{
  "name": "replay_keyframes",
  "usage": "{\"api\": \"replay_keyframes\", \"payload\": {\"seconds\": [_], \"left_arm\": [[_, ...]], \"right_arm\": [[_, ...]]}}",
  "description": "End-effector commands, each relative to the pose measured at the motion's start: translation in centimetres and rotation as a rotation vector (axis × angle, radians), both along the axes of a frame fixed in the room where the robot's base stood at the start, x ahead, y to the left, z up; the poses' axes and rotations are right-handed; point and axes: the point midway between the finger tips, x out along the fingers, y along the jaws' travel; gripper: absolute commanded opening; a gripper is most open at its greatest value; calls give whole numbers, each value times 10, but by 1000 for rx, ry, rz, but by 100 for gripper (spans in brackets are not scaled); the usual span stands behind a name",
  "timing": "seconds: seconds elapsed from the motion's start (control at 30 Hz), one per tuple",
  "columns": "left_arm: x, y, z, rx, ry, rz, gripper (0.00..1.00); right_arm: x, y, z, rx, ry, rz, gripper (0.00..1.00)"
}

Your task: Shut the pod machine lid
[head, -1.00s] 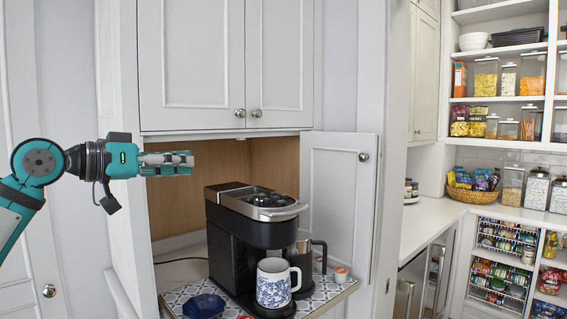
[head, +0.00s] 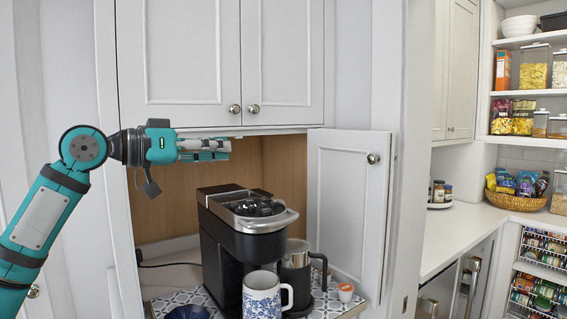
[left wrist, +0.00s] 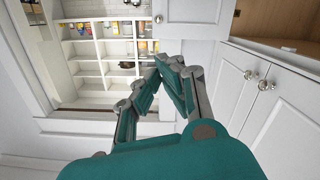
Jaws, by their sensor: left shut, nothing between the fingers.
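The black pod machine (head: 226,245) stands on a patterned mat in the open cupboard nook. Its silver-rimmed top with a front handle (head: 270,222) lies close to level; I cannot tell whether the lid is fully down. A blue-and-white floral mug (head: 263,296) stands at its front. My left gripper (head: 228,149) is to the upper left of the machine, in front of the nook opening, apart from the machine. In the left wrist view its fingers (left wrist: 170,62) meet at the tips, empty. The machine is not in that view. My right gripper is not in view.
The open cupboard door (head: 347,205) bounds the nook on the right, and closed upper doors (head: 180,60) hang above. A dark carafe (head: 298,272), a small cup (head: 345,292) and a blue bowl (head: 187,312) share the mat (head: 325,301). Shelves fill the right.

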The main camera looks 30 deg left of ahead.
Motion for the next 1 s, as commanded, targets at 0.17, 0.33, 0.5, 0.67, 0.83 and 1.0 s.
{"api": "replay_keyframes", "payload": {"seconds": [0.17, 0.33, 0.5, 0.67, 0.83, 1.0], "left_arm": [[14, -6, 4, -1, 1, -1, 0], [44, -21, 5, -2, 2, -4, 0], [79, -35, 2, -3, 0, -4, 0], [93, -44, -22, 5, 5, 1, 0], [93, -50, -38, 2, 3, 0, 0], [93, -52, -44, 1, 0, 1, 0]], "right_arm": [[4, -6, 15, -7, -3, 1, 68], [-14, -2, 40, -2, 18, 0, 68], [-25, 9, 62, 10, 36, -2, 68], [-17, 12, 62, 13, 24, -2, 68], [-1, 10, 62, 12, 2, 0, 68], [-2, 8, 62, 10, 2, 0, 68]]}}
